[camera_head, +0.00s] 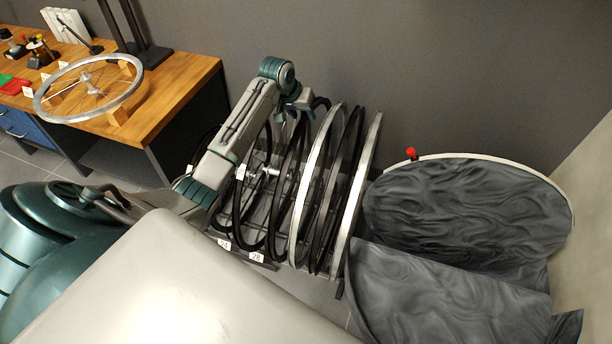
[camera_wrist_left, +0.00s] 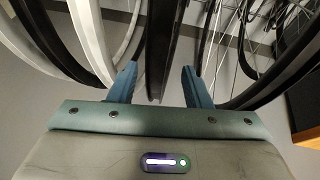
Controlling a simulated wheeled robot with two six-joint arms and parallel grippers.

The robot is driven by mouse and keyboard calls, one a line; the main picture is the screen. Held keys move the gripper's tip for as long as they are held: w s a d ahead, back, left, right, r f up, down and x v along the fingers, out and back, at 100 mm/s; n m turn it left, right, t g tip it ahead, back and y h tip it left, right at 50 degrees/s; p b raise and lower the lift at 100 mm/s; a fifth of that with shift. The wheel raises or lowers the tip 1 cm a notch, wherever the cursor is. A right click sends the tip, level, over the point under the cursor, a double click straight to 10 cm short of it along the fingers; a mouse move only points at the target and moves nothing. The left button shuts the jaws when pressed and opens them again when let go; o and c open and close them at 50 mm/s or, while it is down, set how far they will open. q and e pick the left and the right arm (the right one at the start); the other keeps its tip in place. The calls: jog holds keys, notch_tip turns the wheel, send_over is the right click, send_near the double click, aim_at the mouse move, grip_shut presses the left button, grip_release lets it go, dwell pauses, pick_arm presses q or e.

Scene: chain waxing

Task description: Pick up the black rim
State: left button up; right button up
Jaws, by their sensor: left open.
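Several black rims and pale rims stand upright side by side in a floor rack. In the left wrist view one black rim (camera_wrist_left: 158,48) shows edge-on, running between my fingers. My left gripper (camera_wrist_left: 160,84) is open, with one finger on each side of that rim and a visible gap on both sides. In the head view my left gripper (camera_head: 306,102) is at the top of the rack, above the black rims left of the first pale rim (camera_head: 309,185). The arm hides part of the left-hand rims. My right gripper is not in view.
A wooden workbench (camera_head: 185,78) with a spoked wheel (camera_head: 92,88) stands at the left. A large dark fabric-covered round object (camera_head: 470,205) is right of the rack. Number labels (camera_head: 256,257) sit along the rack's front. The grey wall is close behind.

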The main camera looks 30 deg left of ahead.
aim_at(305, 119)
pick_arm(q)
jog(key=x, duration=0.6)
jog(key=shift+s+d+b, duration=0.15)
jog(key=shift+b, duration=0.15)
grip_shut()
jog(key=shift+r, duration=0.1)
dwell(1.0)
